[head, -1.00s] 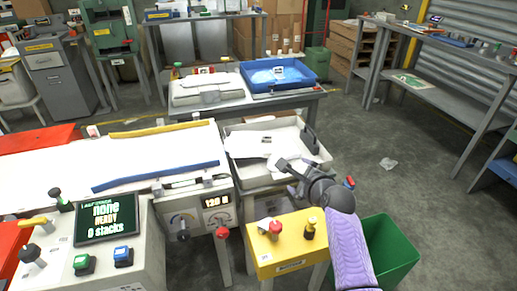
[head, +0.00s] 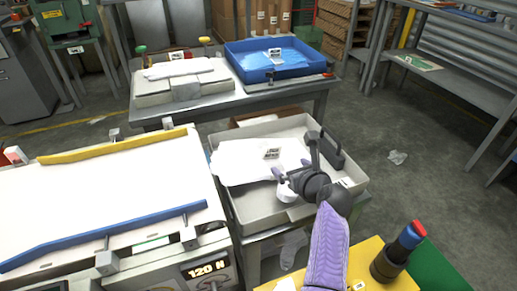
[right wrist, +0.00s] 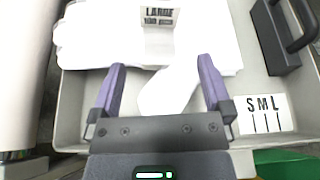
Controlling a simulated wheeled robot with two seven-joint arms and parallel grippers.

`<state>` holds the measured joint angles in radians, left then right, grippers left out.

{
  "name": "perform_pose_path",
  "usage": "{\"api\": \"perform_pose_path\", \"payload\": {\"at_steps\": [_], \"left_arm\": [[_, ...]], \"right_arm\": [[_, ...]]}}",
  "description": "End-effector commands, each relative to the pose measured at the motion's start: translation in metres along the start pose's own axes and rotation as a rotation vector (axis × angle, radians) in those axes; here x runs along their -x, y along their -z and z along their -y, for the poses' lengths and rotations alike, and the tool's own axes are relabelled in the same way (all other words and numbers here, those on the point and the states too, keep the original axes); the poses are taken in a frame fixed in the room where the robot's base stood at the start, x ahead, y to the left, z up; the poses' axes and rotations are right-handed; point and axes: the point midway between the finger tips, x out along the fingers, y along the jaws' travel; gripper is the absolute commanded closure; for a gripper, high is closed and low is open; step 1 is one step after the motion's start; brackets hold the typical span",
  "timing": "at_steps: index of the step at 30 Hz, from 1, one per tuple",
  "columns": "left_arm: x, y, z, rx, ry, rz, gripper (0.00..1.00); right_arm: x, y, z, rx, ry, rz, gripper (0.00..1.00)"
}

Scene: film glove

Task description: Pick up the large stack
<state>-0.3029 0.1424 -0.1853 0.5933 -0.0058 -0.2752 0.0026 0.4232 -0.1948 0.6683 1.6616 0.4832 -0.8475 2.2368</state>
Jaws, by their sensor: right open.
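The large stack is a pile of flat white film gloves (head: 243,160) in a grey tray (head: 246,208). It bears a label (head: 272,154), which reads "LARGE 100 pcs" in the right wrist view (right wrist: 160,14). The white stack (right wrist: 95,40) fills the upper part of that view, with a thumb-like flap reaching down between my fingers. My right gripper (head: 297,160) is over the right part of the tray, open and empty. Its two purple fingers (right wrist: 162,70) point at the stack's near edge; I cannot tell the height gap. My left gripper is not in view.
A dark handled block (head: 331,150) stands at the tray's right wall, beside an "S M L" card (right wrist: 264,114). A white-topped machine with a blue bar (head: 120,236) is left. A blue tray (head: 310,68) is behind. A yellow box (head: 368,252) is in front.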

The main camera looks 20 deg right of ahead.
Motion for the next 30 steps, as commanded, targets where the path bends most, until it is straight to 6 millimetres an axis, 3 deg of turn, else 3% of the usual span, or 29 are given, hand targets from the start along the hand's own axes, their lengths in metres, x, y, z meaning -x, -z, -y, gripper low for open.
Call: {"api": "perform_pose_path", "payload": {"at_steps": [2,6,18,26,30], "left_arm": [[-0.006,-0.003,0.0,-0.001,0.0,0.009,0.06],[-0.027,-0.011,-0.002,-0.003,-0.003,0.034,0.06],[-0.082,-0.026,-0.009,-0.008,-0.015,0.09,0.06],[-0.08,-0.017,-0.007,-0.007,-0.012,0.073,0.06],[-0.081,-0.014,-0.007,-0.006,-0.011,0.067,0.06]], "right_arm": [[-0.003,0.007,0.001,-0.023,0.003,-0.003,0.0],[-0.03,0.012,0.001,-0.026,0.004,-0.004,0.0],[-0.098,0.009,-0.001,-0.024,0.004,-0.007,0.0],[-0.099,0.001,-0.001,-0.026,0.005,-0.001,0.0],[-0.099,0.001,-0.001,-0.026,0.005,-0.002,0.3]]}}
